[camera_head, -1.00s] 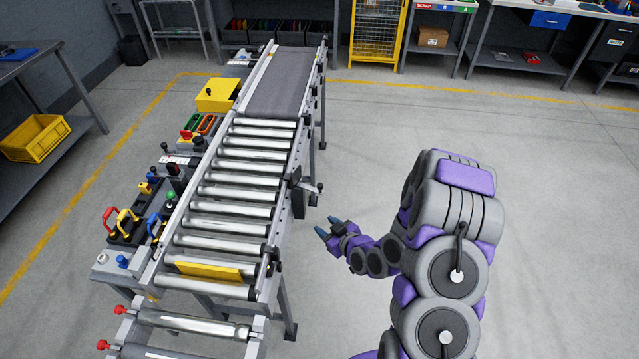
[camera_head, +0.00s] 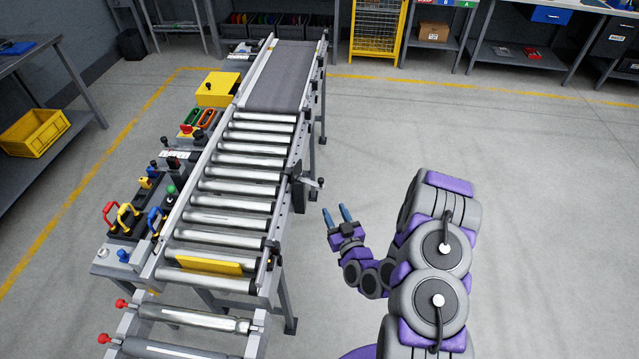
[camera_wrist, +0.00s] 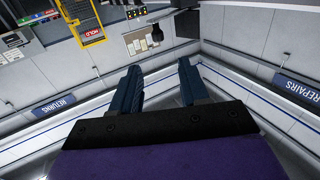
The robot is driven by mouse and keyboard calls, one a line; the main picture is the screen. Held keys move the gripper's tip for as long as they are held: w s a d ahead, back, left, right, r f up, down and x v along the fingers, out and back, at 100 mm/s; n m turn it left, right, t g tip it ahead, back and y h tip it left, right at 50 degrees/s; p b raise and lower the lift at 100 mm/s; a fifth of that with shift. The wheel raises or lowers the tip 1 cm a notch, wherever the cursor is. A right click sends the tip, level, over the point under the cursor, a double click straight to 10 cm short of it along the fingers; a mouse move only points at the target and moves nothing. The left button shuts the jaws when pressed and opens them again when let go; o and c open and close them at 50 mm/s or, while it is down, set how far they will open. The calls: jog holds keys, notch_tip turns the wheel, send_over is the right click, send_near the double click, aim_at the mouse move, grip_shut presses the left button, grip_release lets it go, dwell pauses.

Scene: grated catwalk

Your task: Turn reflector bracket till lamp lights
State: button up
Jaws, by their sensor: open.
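A dark bracket (camera_head: 303,182) with a small arm and black knob juts from the right side rail of the roller conveyor (camera_head: 240,173). It looks like the reflector bracket; its exact angle is too small to tell. No lit lamp can be made out; a small green dome (camera_head: 171,190) is on the control panel left of the rollers. My gripper (camera_head: 335,214) is open and empty, to the right of and a little below the bracket in the head view, apart from it. The wrist view shows its two blue fingers (camera_wrist: 160,68) spread, pointing at the far walls, with no bracket between them.
A yellow flat piece (camera_head: 208,265) lies across the near rollers. Red, yellow and blue handles (camera_head: 129,218) stand along the conveyor's left side. A yellow cage (camera_head: 376,28) and benches line the back. The floor (camera_head: 520,190) right of the conveyor is clear.

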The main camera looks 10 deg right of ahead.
aim_at(321, 183)
jog(key=w, duration=0.4)
jog(key=w+a+b, duration=0.1)
jog(key=w, duration=0.8)
jog(key=shift+a, duration=0.3)
jog(key=shift+w+b, duration=0.35)
jog(key=shift+w, duration=0.3)
grip_shut()
